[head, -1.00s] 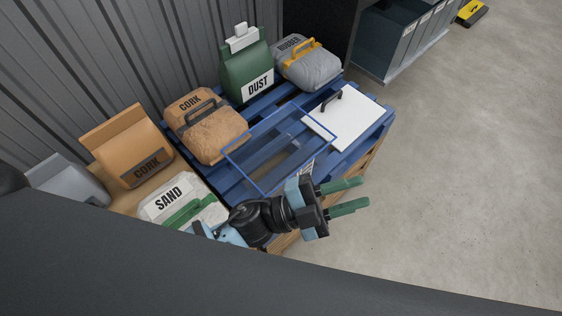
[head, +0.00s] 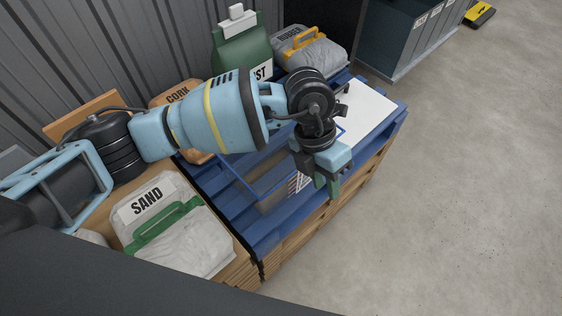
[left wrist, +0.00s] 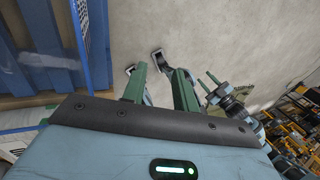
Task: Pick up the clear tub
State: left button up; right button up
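The clear tub (head: 236,178) has a thin blue rim and transparent walls, with a striped label on its front. It sits on the blue pallet (head: 262,232) in the head view, partly hidden behind my left arm. Its rim seems to show as a blue line at the left of the left wrist view (left wrist: 80,42). My left gripper (head: 327,197) points down at the tub's right front side, by the pallet edge. Its green fingers are apart with nothing between them in the left wrist view (left wrist: 158,72). My right gripper (left wrist: 207,78) shows small there, its fingers apart and empty.
A white panel with a dark handle (head: 368,115) lies right of the tub. The SAND bag (head: 175,225) is at front left. A CORK bag (head: 172,95), a green DUST bag (head: 240,50) and a grey bag (head: 315,52) stand behind. Open floor (head: 470,200) lies right.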

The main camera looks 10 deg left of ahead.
pick_arm(q)
jog(key=shift+w+a+f+t+y+b, duration=0.35)
jog(key=shift+w+a+y, duration=0.2)
jog(key=shift+w+a, duration=0.45)
jog(key=shift+w+a+f+t+y+b, duration=0.3)
jog(key=shift+w+a+t+y, duration=0.25)
jog(key=shift+w+a, duration=0.45)
jog(key=shift+w+a+f+t+y+b, duration=0.35)
jog(key=shift+w+a+y, duration=0.35)
jog(key=shift+w, duration=0.5)
jog(key=f, duration=0.3)
jog(key=shift+w+d+f+b, duration=0.15)
jog(key=shift+w+f+b, duration=0.1)
jog(key=shift+b, duration=0.1)
jog(key=shift+f, duration=0.5)
grip_shut()
pick_arm(e)
jog(key=f, duration=0.3)
jog(key=shift+d, duration=0.2)
jog(key=shift+w, duration=0.1)
pick_arm(q)
jog(key=shift+r, duration=0.1)
pick_arm(e)
jog(key=shift+s, duration=0.2)
